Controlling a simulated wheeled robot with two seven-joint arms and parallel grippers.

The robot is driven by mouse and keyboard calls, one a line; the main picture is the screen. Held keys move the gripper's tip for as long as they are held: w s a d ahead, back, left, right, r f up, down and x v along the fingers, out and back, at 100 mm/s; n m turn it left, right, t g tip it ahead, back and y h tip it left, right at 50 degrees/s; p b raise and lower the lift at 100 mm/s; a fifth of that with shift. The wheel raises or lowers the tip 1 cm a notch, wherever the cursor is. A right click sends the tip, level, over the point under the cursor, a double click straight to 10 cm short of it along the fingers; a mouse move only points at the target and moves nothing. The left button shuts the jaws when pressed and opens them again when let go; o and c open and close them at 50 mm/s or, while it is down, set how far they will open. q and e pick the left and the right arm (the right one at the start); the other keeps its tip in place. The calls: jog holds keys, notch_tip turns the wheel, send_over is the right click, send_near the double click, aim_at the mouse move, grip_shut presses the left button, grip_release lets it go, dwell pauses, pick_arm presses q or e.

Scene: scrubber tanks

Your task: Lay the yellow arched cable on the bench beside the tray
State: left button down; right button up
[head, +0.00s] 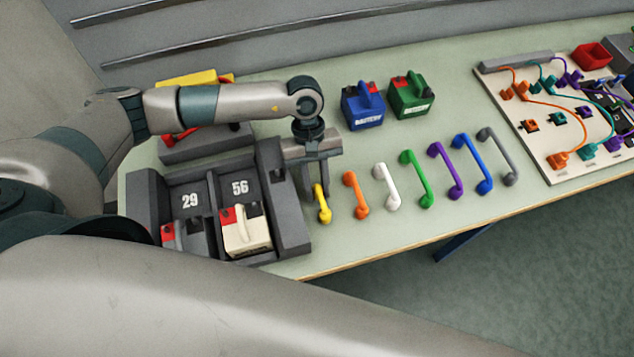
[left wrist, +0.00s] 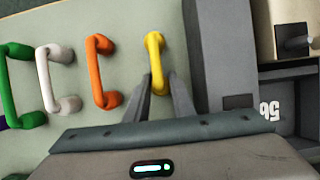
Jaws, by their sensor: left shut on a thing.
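The yellow arched cable (head: 321,205) is just right of the dark grey tray (head: 295,222). It also shows in the left wrist view (left wrist: 154,46), where it lies beside the tray's wall (left wrist: 208,50). My left gripper (head: 322,190) points down over the cable and is shut on it. In the left wrist view the fingers (left wrist: 158,88) close around its near part. The cable seems at or very near bench height; I cannot tell whether it touches the bench (head: 350,235). My right gripper is not in view.
Orange (head: 355,195), white (head: 386,187), green, purple, blue and grey arched cables lie in a row to the right. The tray holds a cream battery (head: 245,232) and a grey one. Blue (head: 362,108) and green (head: 411,98) batteries stand behind. A wired board (head: 555,170) is far right.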

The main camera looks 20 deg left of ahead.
pick_arm(q)
jog(key=shift+f, duration=0.1)
jog(key=shift+f+b, duration=0.15)
jog(key=shift+b, duration=0.2)
jog(key=c, duration=1.5)
grip_release()
